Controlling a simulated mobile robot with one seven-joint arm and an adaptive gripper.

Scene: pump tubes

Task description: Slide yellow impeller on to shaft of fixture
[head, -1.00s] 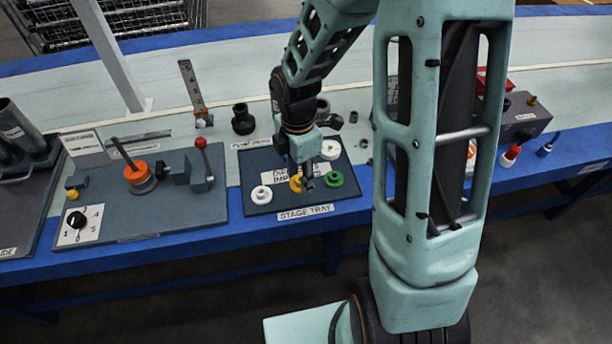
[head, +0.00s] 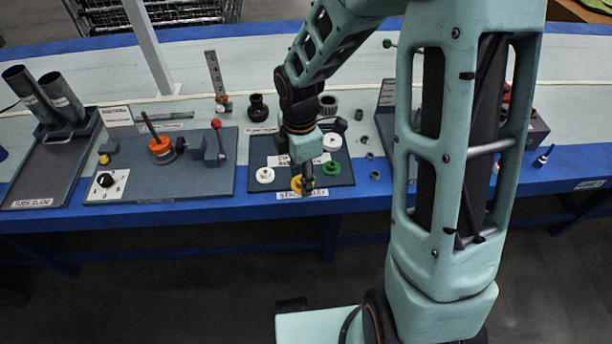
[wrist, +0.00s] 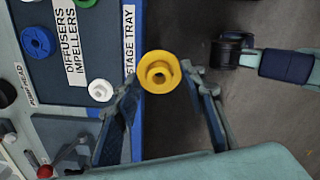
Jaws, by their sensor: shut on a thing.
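The yellow impeller (wrist: 158,72) is between the fingertips of my gripper (wrist: 160,84), which is shut on it, in the wrist view. It appears beyond the stage tray's front edge, with the floor behind it. In the head view the yellow impeller (head: 296,183) and my gripper (head: 307,187) are over the tray's front edge, partly covering its label. The plate at left (head: 210,185) carries an orange round piece (head: 161,150) with a dark, slightly tilted rod (head: 150,126), which looks like the fixture with its shaft. The rod's base is not clear.
The stage tray (head: 345,178) holds white parts (head: 265,175) and a green part (head: 331,168); a blue part (wrist: 37,42) shows in the wrist view. A red-knobbed lever (head: 216,125) stands right of the orange piece. Dark tubes (head: 28,92) stand far left.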

